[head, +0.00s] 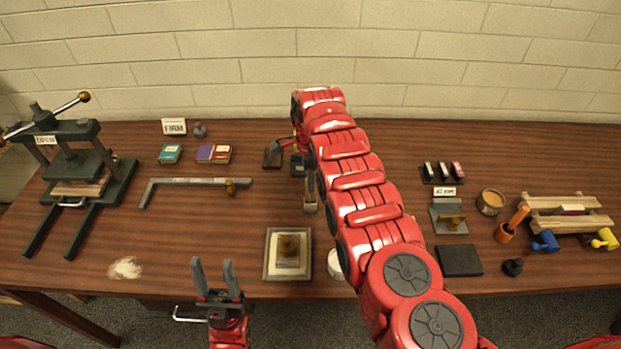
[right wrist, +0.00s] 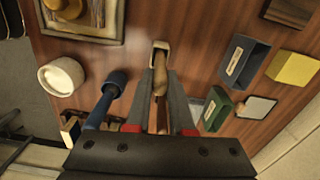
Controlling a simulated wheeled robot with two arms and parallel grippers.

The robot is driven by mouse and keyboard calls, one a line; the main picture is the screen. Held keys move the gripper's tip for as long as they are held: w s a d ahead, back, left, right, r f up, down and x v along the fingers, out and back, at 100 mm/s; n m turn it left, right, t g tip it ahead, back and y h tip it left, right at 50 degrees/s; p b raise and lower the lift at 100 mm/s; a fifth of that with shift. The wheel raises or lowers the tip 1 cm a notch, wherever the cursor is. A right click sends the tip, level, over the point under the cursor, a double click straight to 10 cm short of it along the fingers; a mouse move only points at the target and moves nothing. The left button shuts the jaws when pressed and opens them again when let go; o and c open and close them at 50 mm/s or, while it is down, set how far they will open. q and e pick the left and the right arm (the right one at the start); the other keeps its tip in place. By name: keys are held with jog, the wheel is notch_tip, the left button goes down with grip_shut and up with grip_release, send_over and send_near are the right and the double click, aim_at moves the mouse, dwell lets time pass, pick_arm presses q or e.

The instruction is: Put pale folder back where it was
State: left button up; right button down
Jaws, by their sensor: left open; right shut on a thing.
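My right gripper (right wrist: 162,92) is shut on a slim tan piece (right wrist: 160,78), which I take to be the pale folder. Its far end is at a small cream open-topped holder (right wrist: 153,54); I cannot tell how deep it sits inside. My left gripper (head: 214,268) is open and empty at the table's front edge, left of the framed tray.
A framed tray (head: 268,276) lies front-left of the holder. A white cup (right wrist: 62,76) and a blue-handled tool (right wrist: 112,84) are close to the right gripper; a blue box (right wrist: 245,62) and green box (right wrist: 217,110) stand on its other side. A press (head: 80,165) stands far left.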

jog(key=c, duration=1.2)
grip_release()
jog(key=shift+f, duration=0.15)
jog(key=shift+c, duration=0.2)
jog(key=o, duration=0.5)
jog(key=shift+c, duration=0.2)
